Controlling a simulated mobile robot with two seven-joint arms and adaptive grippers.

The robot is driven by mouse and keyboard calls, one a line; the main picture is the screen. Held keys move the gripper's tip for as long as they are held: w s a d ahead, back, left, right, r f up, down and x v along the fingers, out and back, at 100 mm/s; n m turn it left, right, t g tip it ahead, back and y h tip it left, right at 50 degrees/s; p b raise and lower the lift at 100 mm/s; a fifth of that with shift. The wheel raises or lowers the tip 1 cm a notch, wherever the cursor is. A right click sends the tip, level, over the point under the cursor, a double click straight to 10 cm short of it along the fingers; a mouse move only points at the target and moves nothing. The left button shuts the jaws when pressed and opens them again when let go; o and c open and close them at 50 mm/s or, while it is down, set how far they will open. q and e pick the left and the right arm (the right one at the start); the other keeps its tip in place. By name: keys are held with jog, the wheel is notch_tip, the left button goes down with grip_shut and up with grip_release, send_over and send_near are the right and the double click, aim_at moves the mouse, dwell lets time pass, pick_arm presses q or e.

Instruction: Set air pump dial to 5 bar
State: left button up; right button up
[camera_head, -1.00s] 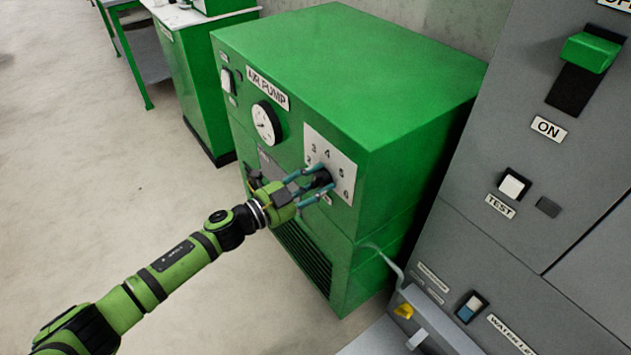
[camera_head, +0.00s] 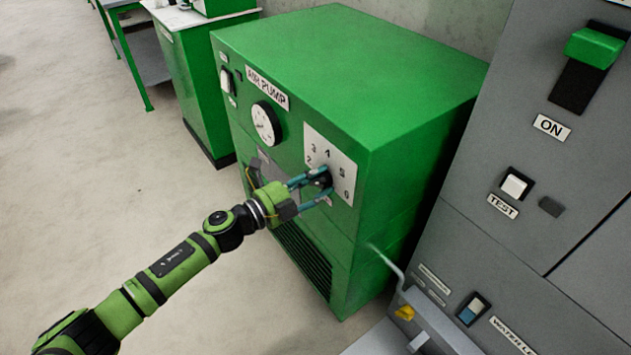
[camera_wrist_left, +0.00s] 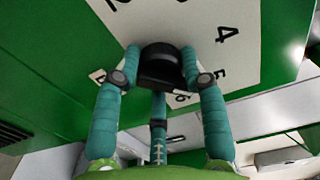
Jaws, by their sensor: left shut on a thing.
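The green air pump (camera_head: 400,75) stands in the middle of the head view, with a round gauge (camera_head: 266,124) on its front. A white numbered plate (camera_head: 342,160) carries a black dial knob (camera_head: 322,179); in the left wrist view the knob (camera_wrist_left: 160,66) sits between the fingers. My left gripper (camera_head: 318,186) is shut on the knob, with teal fingers on both sides of it; it also shows in the left wrist view (camera_wrist_left: 162,78). The 4 and 5 are readable beside the knob. The knob's pointer mark cannot be made out. My right gripper is not in view.
A grey cabinet (camera_head: 470,215) with switches stands close on the right. A bent grey pipe (camera_head: 387,262) and a yellow part (camera_head: 404,312) are near the pump's lower right. A green workbench (camera_head: 195,80) stands behind left. The floor (camera_head: 80,190) at left is clear.

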pick_arm(q)
jog(key=shift+r, duration=0.1)
jog(key=o, duration=1.2)
jog(key=shift+c, duration=0.2)
jog(key=shift+a, duration=0.1)
jog(key=v, duration=1.1)
jog(key=shift+s+a, duration=0.25)
